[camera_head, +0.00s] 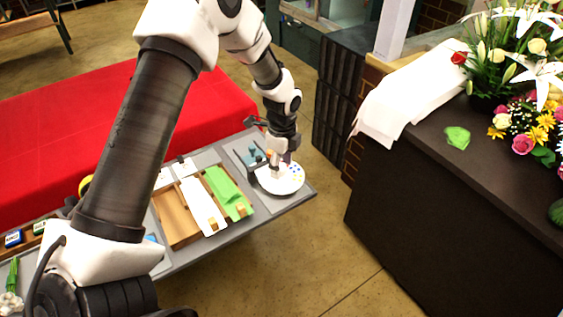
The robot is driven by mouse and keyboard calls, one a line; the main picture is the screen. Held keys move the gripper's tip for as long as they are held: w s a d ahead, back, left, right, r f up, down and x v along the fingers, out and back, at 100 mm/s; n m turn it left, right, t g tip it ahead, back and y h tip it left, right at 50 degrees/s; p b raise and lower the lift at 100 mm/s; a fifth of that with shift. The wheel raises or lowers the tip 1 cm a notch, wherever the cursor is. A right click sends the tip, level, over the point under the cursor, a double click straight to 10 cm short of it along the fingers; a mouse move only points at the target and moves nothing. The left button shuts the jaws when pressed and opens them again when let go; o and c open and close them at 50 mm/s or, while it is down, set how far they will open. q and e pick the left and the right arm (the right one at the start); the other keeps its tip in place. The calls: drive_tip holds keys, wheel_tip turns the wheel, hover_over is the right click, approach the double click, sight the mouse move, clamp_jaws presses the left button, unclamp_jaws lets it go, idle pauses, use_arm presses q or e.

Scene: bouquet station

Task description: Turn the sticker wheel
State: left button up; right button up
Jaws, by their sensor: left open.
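The sticker wheel (285,181) is a round white disc with small coloured dots near its rim. It lies at the right end of the grey station board (304,192). My left gripper (279,160) reaches down over the wheel from above, with its fingers at the wheel's back part. Its jaws are open. I cannot tell whether the fingers touch the wheel. A dark holder with a blue-green piece (252,152) stands just left of the wheel. My right gripper is not in view.
Left of the wheel are a wooden tray (176,217), white sheets (203,205) and green sheets (226,190). A red-covered surface (70,130) lies behind. A dark counter (470,180) with flowers (520,125) and white paper (412,95) stands right, across open floor.

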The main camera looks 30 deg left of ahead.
use_arm(q)
drive_tip(key=shift+f, duration=0.2)
drive_tip(key=shift+s+r, duration=0.1)
drive_tip(key=shift+c, duration=0.4)
clamp_jaws()
drive_tip(key=shift+n, duration=0.4)
drive_tip(key=n+p, duration=0.2)
drive_tip(key=n, duration=0.1)
drive_tip(key=shift+s+n, duration=0.1)
drive_tip(key=shift+n, duration=0.2)
drive_tip(key=shift+n+p, duration=0.65)
drive_tip(key=shift+n, duration=1.65)
